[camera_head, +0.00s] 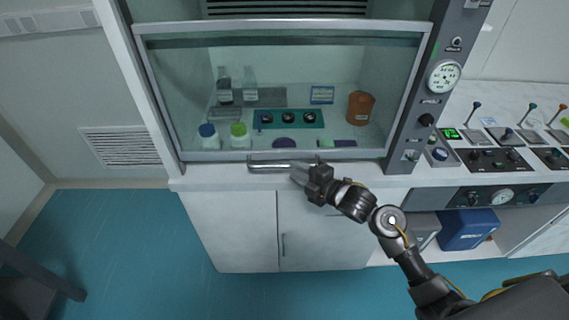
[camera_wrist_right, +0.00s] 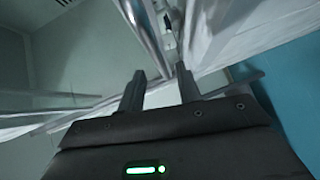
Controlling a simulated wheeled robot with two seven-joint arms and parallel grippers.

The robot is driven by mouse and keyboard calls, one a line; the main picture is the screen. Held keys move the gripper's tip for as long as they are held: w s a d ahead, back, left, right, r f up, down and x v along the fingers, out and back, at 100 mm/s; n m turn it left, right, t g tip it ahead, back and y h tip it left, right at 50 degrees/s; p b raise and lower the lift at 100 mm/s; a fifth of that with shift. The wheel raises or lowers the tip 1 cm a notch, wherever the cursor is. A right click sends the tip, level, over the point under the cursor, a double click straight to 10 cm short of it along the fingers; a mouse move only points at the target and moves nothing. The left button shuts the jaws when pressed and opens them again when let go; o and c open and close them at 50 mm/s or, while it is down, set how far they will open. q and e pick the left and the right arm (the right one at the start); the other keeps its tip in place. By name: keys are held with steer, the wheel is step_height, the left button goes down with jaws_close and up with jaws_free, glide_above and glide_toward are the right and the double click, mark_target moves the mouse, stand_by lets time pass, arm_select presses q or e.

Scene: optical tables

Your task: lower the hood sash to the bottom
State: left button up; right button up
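The hood sash (camera_head: 290,78) is a clear glass pane in a pale frame. Its lower rail (camera_head: 225,155) lies low, close along the front sill; I cannot tell whether a small gap is left. A silver bar handle (camera_head: 282,166) sticks out in front of the lower rail. My right gripper (camera_head: 301,177) is at the right part of this handle. In the right wrist view, the gripper's two fingers (camera_wrist_right: 160,72) stand apart, with a shiny bar (camera_wrist_right: 146,35) running down toward the gap between them. Contact is unclear. My left gripper is out of view.
Behind the glass stand bottles, a brown container (camera_head: 360,108) and a teal rack (camera_head: 290,119). A control post with a gauge (camera_head: 443,75) flanks the hood on the right. White cabinet doors (camera_head: 245,230) lie below.

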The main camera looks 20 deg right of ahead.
mark_target(284, 166)
steer(key=shift+p+x, duration=0.35)
steer(key=shift+x, duration=2.4)
jaws_close()
steer(key=shift+f, duration=0.1)
